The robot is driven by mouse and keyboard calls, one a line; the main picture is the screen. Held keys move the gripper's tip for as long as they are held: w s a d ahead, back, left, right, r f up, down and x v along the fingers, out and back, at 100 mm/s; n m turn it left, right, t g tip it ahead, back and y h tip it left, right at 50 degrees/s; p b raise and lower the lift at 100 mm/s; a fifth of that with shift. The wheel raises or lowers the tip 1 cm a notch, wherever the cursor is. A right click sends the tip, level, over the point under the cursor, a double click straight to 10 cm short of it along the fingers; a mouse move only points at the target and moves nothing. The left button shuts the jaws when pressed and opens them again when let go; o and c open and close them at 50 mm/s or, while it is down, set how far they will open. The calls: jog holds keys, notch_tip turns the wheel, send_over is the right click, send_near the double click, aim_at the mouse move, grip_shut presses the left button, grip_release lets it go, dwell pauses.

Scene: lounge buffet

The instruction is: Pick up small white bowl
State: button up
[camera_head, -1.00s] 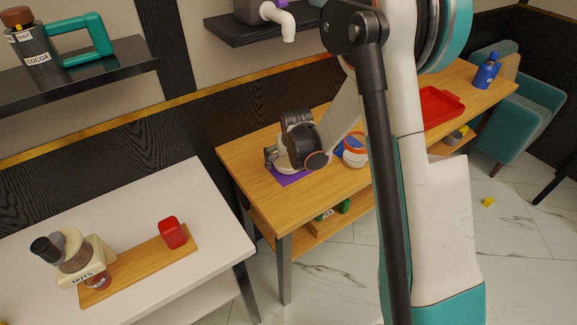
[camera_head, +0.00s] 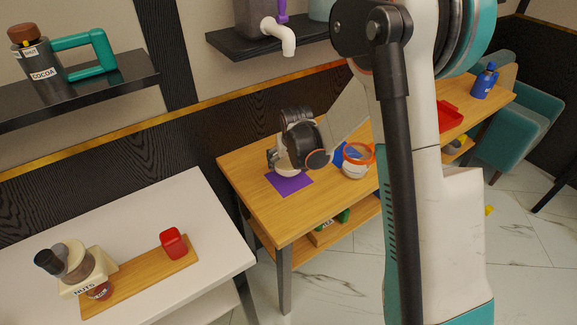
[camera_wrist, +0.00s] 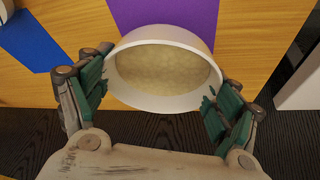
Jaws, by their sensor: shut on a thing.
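The small white bowl (camera_wrist: 165,101) is between the green-padded fingers of my gripper (camera_wrist: 158,105) in the wrist view. The fingers press on its left and right sides, and its inside looks beige and speckled. In the head view my gripper (camera_head: 285,165) is over the purple mat (camera_head: 290,185) on the wooden table (camera_head: 250,200), and the bowl (camera_head: 288,172) shows only in part below it. The purple mat (camera_wrist: 165,14) lies behind the bowl in the wrist view. I cannot tell the exact gap between bowl and mat.
A white container with an orange rim (camera_head: 355,170) stands right of the gripper, beside something blue (camera_head: 340,155). A red tray (camera_head: 449,116) and a blue bottle (camera_head: 484,82) are farther right. A dark wall (camera_head: 200,130) runs behind the table. A shelf (camera_head: 270,35) hangs above.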

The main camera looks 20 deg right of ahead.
aim_at(289, 168)
notch_tip(289, 168, up, 16)
jog(key=p, duration=0.4)
jog(key=shift+d, duration=0.1)
